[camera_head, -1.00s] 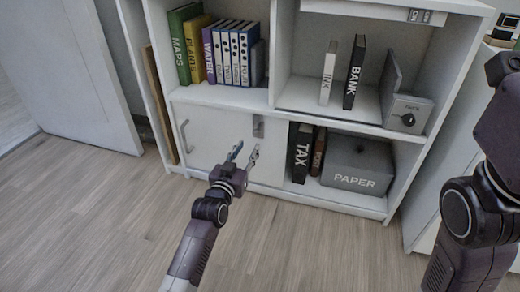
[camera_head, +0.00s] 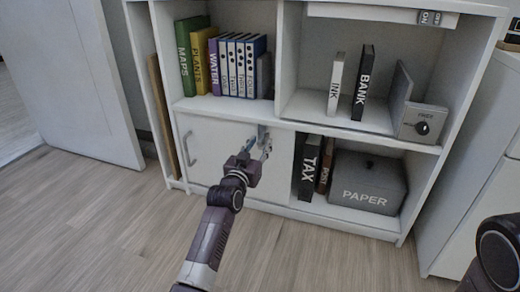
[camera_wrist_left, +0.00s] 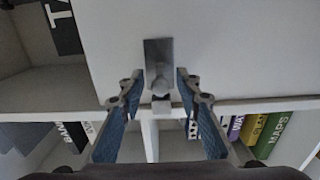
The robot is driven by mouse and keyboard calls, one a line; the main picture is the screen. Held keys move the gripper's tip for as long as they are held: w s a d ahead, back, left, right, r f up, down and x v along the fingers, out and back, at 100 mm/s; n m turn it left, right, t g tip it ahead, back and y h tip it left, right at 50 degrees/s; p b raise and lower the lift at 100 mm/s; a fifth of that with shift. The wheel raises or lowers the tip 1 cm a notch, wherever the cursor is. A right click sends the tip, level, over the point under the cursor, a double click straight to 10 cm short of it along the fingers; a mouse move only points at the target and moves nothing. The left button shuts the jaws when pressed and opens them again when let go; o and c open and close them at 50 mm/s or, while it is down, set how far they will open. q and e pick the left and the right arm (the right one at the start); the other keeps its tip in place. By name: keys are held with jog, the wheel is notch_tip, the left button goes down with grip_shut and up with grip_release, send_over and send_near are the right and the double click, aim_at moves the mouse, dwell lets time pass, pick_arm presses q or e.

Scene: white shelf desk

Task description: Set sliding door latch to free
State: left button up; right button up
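The white sliding door (camera_head: 208,136) covers the lower left compartment of the shelf desk. Its grey metal latch (camera_head: 264,131) is at the door's upper right, partly hidden by my gripper. In the left wrist view the latch (camera_wrist_left: 158,52) is a grey plate with a small knob at its lower end, near the shelf edge. My left gripper (camera_head: 258,145) is at the latch, its fingers open on either side of the knob. The wrist view shows gaps between both fingers (camera_wrist_left: 160,88) and the latch. My right gripper is out of view; only part of my right arm shows.
The door handle (camera_head: 188,148) is at the door's left. Right of the door stand the TAX book (camera_head: 309,168) and a grey PAPER box (camera_head: 368,183). Several binders (camera_head: 240,66) fill the shelf above. The floor (camera_head: 110,225) in front is clear.

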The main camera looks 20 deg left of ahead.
aim_at(263, 147)
pick_arm(q)
jog(key=shift+w, duration=0.1)
jog(key=shift+c, duration=0.4)
grip_shut()
jog(key=shift+f, duration=1.5)
jog(key=shift+o, duration=0.4)
grip_release()
jog(key=shift+r, duration=0.1)
